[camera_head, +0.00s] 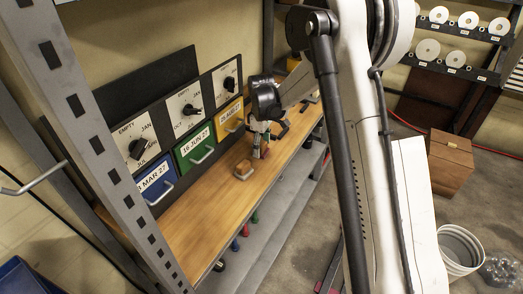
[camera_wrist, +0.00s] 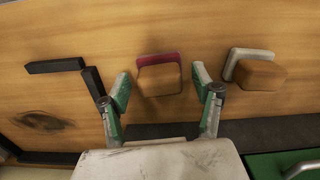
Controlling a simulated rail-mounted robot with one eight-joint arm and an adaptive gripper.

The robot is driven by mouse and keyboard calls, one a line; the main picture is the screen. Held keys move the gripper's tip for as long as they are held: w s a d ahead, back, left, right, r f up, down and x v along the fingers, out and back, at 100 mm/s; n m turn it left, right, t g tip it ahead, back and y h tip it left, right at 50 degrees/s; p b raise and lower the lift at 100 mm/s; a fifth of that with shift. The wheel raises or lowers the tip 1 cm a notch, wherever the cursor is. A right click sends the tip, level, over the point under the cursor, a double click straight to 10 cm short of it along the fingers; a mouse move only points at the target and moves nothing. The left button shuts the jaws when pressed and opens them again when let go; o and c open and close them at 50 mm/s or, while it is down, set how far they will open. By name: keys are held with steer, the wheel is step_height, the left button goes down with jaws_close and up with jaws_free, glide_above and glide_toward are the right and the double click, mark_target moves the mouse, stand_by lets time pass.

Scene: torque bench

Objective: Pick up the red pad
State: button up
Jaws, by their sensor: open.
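The red pad (camera_wrist: 158,58), a brown block with a red edge strip, lies on the wooden shelf (camera_wrist: 40,100). In the wrist view it sits between and slightly beyond the fingertips of my gripper (camera_wrist: 161,80). The gripper is open, with one green-padded finger toward each side and gaps between them and the pad. In the head view my gripper (camera_head: 259,141) is low over the shelf, with the red pad (camera_head: 264,153) partly hidden behind its fingers.
A similar pad with a pale grey edge (camera_wrist: 240,58) lies right of the right finger. A black angled piece (camera_wrist: 92,82) lies close to the left finger. In the head view, blue (camera_head: 158,186), green (camera_head: 196,149) and yellow (camera_head: 229,117) drawers with handles line the shelf's back.

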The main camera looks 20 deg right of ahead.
steer(key=c, duration=1.2)
steer(key=shift+c, duration=0.3)
steer(key=shift+r, duration=0.1)
steer(key=shift+r, duration=0.45)
steer(key=r, duration=0.2)
steer(key=a+r, duration=0.1)
steer(key=shift+s+r, duration=0.35)
steer(key=shift+r, duration=0.05)
steer(key=s+a+r, duration=0.5)
steer(key=a+r, duration=0.1)
steer(key=a, duration=0.2)
steer(key=shift+s+a+p, duration=0.3)
steer(key=shift+s+a, duration=0.05)
steer(key=shift+a, duration=0.05)
steer(key=shift+r, duration=0.1)
